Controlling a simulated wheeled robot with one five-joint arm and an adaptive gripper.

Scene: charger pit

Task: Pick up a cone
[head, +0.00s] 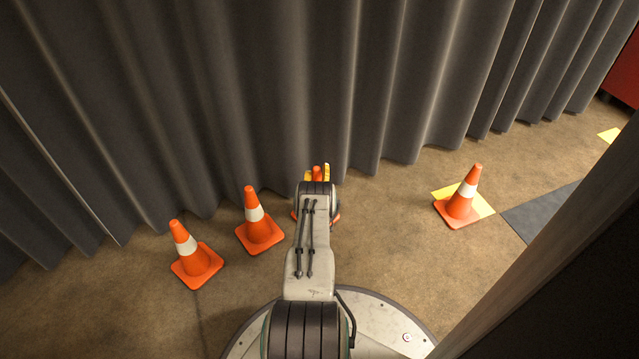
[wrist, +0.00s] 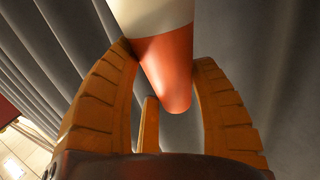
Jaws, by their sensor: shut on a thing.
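An orange cone with a white band (wrist: 165,65) stands between the yellow fingers of my gripper (wrist: 165,85) in the wrist view, its tip toward the camera. My gripper is shut on this cone near its upper part. In the head view my gripper (head: 317,173) is beyond my arm, with the cone's orange tip showing between the fingers. My arm hides most of this cone; bits of its orange base show at either side. Three other orange cones with white bands stand on the floor: one at far left (head: 194,257), one left of my arm (head: 257,222) and one at right (head: 461,199).
A grey pleated curtain (head: 230,80) hangs close behind the cones and my gripper. A yellow floor marking (head: 485,205) and a dark floor patch (head: 548,212) lie by the right cone. A dark post (head: 540,240) fills the lower right. Brown floor (head: 385,220) is clear right of my arm.

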